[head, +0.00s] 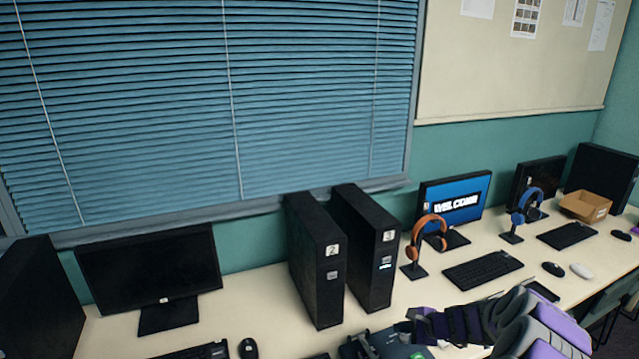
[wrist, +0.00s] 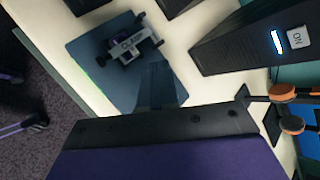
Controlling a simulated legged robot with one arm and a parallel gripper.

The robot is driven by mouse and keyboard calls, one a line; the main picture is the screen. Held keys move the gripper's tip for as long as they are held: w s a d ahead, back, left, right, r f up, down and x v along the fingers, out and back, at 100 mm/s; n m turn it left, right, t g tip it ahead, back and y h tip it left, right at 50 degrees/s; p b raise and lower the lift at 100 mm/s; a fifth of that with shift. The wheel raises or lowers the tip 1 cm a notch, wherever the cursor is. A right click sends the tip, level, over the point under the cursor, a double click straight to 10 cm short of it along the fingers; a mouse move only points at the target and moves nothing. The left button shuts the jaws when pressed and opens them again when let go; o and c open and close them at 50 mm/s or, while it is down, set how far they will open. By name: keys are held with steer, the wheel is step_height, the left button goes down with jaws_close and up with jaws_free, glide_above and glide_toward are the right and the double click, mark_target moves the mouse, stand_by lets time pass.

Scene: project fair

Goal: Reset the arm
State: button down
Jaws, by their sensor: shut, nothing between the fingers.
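My arm, purple and grey, reaches in from the bottom right of the head view, above the front of the long cream desk (head: 255,300). In the wrist view my gripper (wrist: 157,82) is a dark grey wedge with its fingers together and nothing between them. It is over a blue-grey mat (wrist: 95,55) on the desk. I cannot tell the height of the gripper above the mat.
Two black computer towers (head: 315,262) (head: 370,250) stand behind the arm. An orange headset (head: 429,230) on a stand, a lit monitor (head: 455,203), a keyboard (head: 483,270), a blue headset (head: 527,203) and a cardboard box (head: 585,207) are to the right. A dark monitor (head: 150,265) stands left.

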steer(key=s+a+r+n+g+y, duration=0.25)
steer(key=s+a+r+n, duration=0.4)
steer(key=a+r, duration=0.6)
steer(key=s+a+r+n+g+h, duration=0.1)
steer(key=s+a+r+n+g, duration=0.1)
steer(key=s+a+r, duration=0.3)
steer(key=s+a+n+g+h, duration=0.1)
steer(key=s+a+n, duration=0.15)
steer(key=s, duration=0.45)
steer(key=s+d+r+n+g+h, duration=0.1)
steer(key=s+d+n+h, duration=0.1)
steer(key=s, duration=0.8)
steer(key=s+d+r+n+g+h, duration=0.1)
steer(key=s+d+n+h, duration=0.1)
steer(key=s, duration=0.8)
steer(key=s+d+r+n+g+h, duration=0.1)
steer(key=s+d+n+h, duration=0.1)
steer(key=s, duration=0.8)
steer(key=shift+s+d+r+n+h, duration=0.15)
steer(key=shift+d+n+h, duration=0.35)
steer(key=shift+d, duration=0.5)
